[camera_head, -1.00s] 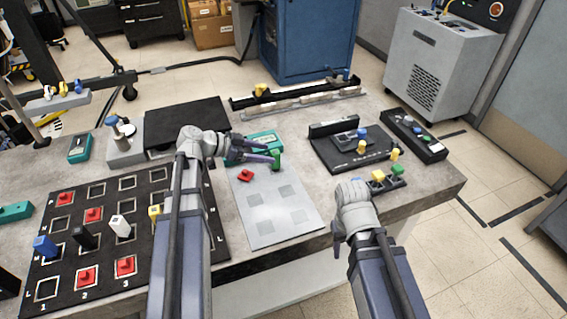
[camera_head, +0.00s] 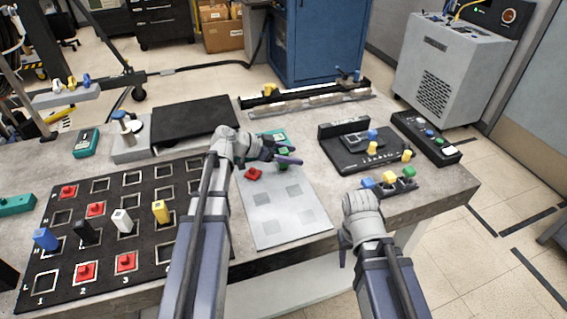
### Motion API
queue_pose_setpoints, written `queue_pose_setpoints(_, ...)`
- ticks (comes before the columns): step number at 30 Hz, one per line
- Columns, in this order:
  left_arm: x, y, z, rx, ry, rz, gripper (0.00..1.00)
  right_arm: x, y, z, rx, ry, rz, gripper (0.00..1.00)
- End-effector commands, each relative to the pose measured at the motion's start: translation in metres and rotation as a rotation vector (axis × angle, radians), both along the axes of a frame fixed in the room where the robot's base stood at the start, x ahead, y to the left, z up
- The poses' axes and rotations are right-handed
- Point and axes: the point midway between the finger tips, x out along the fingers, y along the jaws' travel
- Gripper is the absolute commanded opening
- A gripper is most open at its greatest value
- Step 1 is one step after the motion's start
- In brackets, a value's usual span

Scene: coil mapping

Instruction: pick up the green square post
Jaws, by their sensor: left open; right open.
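The green square post (camera_head: 284,153) stands near the back edge of the grey sheet, partly hidden by my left gripper (camera_head: 284,155). My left gripper is open, with its fingers reaching out to the right at the post; one purple finger passes in front of it. I cannot tell whether the fingers touch it. A red piece (camera_head: 253,174) lies on the sheet just in front of the gripper. My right gripper (camera_head: 345,245) is open and empty at the table's front edge, away from the post, its fingers partly hidden.
The grey sheet (camera_head: 270,226) is otherwise clear. A black board (camera_head: 45,262) with several coloured posts lies at left. A small rack (camera_head: 398,187) with blue, yellow and green pieces stands right. A black tray (camera_head: 350,160) and a black box (camera_head: 425,139) lie behind it.

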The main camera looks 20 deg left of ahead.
Motion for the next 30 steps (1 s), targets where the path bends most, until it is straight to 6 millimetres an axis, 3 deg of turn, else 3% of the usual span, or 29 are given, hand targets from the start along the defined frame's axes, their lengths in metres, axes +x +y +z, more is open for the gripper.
queue_pose_setpoints(7, 0.0017, -0.0022, -0.0010, 0.000, 0.000, 0.001, 0.69, 0.0000, 0.0000, -0.0010, 0.000, 0.000, 0.000, 0.50)
queue_pose_setpoints(25, 0.0015, -0.0020, -0.0011, 0.000, 0.000, 0.001, 0.01, 0.0000, 0.0000, -0.0011, 0.000, 0.000, 0.000, 0.50)
queue_pose_setpoints(30, 0.0014, -0.0019, -0.0012, 0.000, 0.000, 0.001, 0.00, 0.0000, 0.0000, -0.0011, 0.000, 0.000, 0.000, 0.50)
